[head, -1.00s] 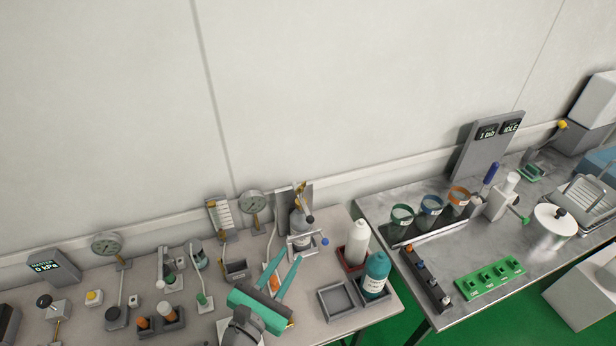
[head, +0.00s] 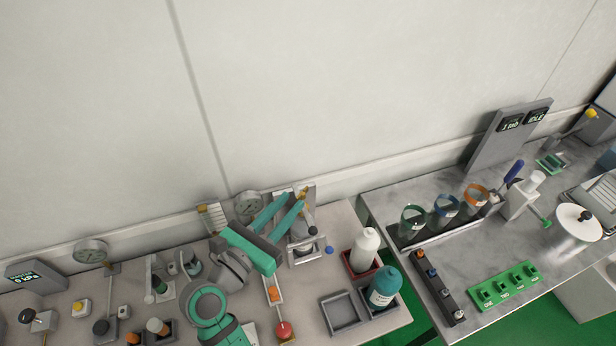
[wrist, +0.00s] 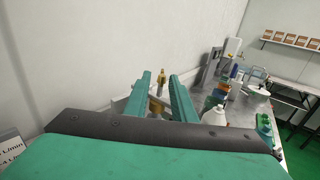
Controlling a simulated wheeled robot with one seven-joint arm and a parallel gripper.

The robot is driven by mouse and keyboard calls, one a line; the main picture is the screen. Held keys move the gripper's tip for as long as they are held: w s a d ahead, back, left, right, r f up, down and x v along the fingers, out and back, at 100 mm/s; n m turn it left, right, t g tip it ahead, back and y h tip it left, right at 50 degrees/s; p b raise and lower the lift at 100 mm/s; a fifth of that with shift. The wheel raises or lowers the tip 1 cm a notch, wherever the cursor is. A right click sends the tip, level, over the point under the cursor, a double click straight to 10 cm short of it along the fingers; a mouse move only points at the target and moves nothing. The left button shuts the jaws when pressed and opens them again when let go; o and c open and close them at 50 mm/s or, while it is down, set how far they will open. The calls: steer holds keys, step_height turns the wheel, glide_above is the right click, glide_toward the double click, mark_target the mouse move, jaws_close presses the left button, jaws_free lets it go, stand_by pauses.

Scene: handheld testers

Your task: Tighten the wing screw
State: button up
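My gripper (head: 291,202) reaches over the back of the left bench with two teal fingers apart and nothing between them. It also shows in the wrist view (wrist: 160,78). Its tips are in front of a grey stand (head: 310,215) holding a bottle-like vessel. A small brass piece (wrist: 161,84) is seen between the fingertips in the wrist view, beyond them; it may be the wing screw, but it is too small to tell. The fingers partly cover the stand. A blue ball knob (head: 329,250) is at the stand's lower right.
A round gauge (head: 248,204) stands left of the fingers. A white bottle (head: 365,247) and a teal bottle (head: 384,288) stand right, beside an empty grey tray (head: 341,314). The wall (head: 300,90) is close behind. A second bench (head: 440,245) is farther right.

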steer(key=x, duration=0.8)
steer(key=shift+w+d, duration=0.15)
steer(key=shift+d, duration=0.25)
jaws_close()
